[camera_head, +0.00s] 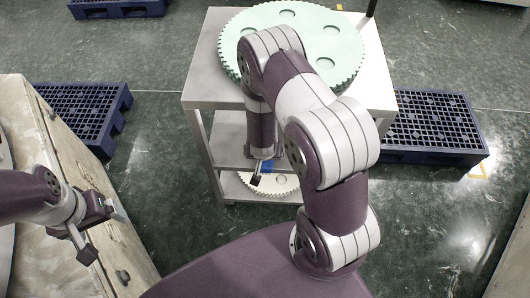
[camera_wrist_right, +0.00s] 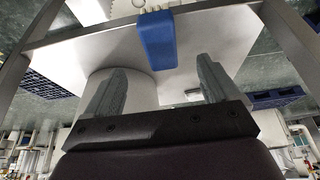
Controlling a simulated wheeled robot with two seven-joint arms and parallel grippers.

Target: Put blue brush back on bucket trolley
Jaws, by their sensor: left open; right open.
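The blue brush (camera_head: 267,166) shows only as a small blue patch beside my right gripper (camera_head: 258,174), at the middle shelf of a white rack. In the right wrist view the blue brush (camera_wrist_right: 158,40) is a blue block on a pale surface, beyond and between the open fingers of my right gripper (camera_wrist_right: 158,84); no contact is visible. My left gripper (camera_head: 101,231) is open and empty, over the cream cabinet at the left. I cannot make out a bucket trolley in either view.
The white rack (camera_head: 200,90) carries a large pale green gear (camera_head: 345,50) on top and another gear (camera_head: 285,186) low down. Dark blue pallets (camera_head: 92,112) (camera_head: 435,122) lie on both sides. The cream cabinet (camera_head: 45,265) stands at the left.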

